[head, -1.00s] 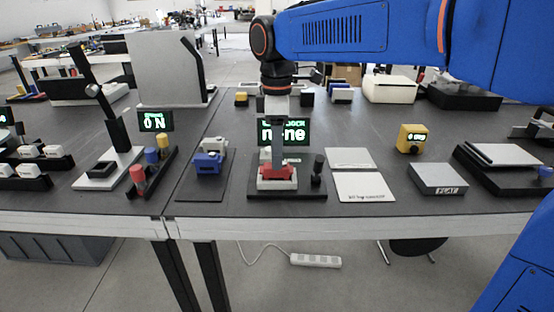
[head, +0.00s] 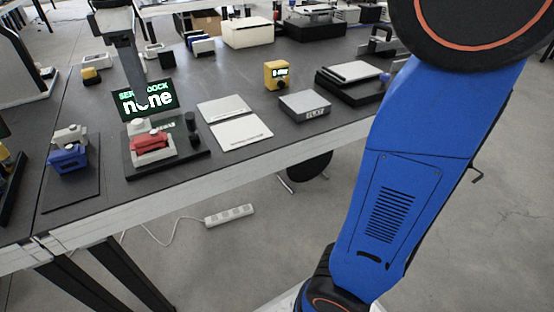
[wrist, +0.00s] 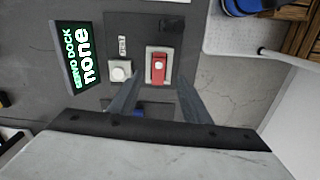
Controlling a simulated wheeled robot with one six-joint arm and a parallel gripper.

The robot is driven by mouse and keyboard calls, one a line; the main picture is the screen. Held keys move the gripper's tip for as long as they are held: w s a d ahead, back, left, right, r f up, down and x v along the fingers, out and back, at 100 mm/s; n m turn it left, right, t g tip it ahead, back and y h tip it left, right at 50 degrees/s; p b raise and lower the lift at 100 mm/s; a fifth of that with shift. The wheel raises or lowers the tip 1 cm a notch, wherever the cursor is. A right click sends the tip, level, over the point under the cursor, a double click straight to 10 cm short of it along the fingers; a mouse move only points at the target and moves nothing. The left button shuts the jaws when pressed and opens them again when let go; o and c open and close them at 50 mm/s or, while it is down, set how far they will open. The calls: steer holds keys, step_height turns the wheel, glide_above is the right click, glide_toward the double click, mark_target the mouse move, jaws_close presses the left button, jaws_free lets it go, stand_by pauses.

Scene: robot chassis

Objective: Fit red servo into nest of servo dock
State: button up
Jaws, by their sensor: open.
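The red servo (head: 151,143) is at the front of the black servo dock (head: 195,150), over a white nest block (head: 152,158). The wrist view shows the servo (wrist: 158,73) inside the outline of the white block (wrist: 170,53); I cannot tell whether it is fully seated. The dock's sign (head: 145,101) reads "none". My gripper (wrist: 158,78) is open in the wrist view, its two dark fingers either side of the servo's line, with nothing visibly held. Its height above the servo is unclear.
A black post (head: 191,125) stands right of the servo. A white knob (wrist: 121,71) lies behind it. Blue and white servos (head: 68,152) are to the left. White plates (head: 238,132), a grey block (head: 305,105) and a yellow box (head: 277,74) are to the right.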

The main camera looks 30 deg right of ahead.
steer(key=s+d+f+m+t, duration=0.2)
steer(key=s+d+f+m, duration=0.6)
steer(key=s+d+f, duration=0.2)
steer(key=s+d+f+m+t, duration=0.2)
steer(key=s+d+f+m, duration=0.6)
steer(key=d, duration=0.7)
step_height(320, 180, down, 3)
steer(key=shift+s+f+m+t, duration=0.15)
steer(key=shift+s+m+t, duration=0.15)
steer(key=shift+s, duration=0.75)
steer(key=shift+c, duration=0.3)
